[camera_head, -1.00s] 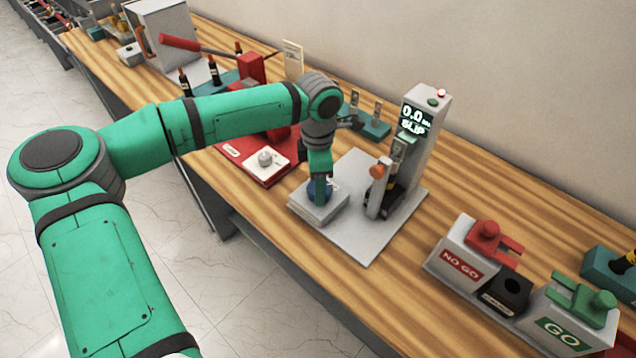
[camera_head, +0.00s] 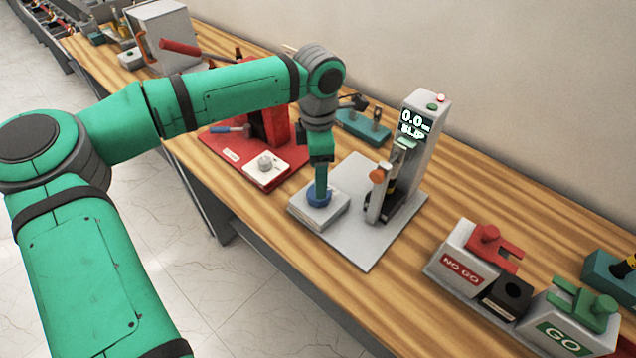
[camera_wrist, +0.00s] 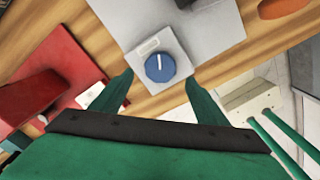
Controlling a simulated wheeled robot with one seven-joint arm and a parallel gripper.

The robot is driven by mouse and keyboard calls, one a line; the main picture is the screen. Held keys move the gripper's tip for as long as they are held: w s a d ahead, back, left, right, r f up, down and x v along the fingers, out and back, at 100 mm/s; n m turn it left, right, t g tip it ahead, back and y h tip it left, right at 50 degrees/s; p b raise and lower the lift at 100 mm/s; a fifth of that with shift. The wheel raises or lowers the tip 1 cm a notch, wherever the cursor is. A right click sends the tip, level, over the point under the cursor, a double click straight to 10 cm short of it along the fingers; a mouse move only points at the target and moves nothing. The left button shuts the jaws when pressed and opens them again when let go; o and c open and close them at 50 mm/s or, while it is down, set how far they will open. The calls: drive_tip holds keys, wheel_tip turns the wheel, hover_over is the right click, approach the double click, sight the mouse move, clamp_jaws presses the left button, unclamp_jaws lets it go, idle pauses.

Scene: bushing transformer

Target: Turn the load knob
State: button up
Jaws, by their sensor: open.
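The blue load knob (camera_head: 319,195) sits on a light grey block on the front left of the grey tester plate. In the wrist view the knob (camera_wrist: 160,67) is round with a white pointer line, between and ahead of my fingertips. My gripper (camera_head: 320,190) points down over it in the head view. In the wrist view my gripper (camera_wrist: 158,80) has its two green fingers spread wide, one on either side of the knob, with visible gaps. The tester column (camera_head: 414,140) has a display reading 0.0 and SLIP.
A red press (camera_head: 225,155) with a white block and grey knob (camera_head: 265,163) stands to the left. A teal fixture (camera_head: 362,125) is behind. NO GO (camera_head: 462,268) and GO (camera_head: 560,335) gauges stand at the right. Bare wood lies between them and the tester.

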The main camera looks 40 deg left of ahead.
wheel_tip(320, 180, up, 5)
drive_tip(key=shift+f, duration=0.1)
idle(0.7)
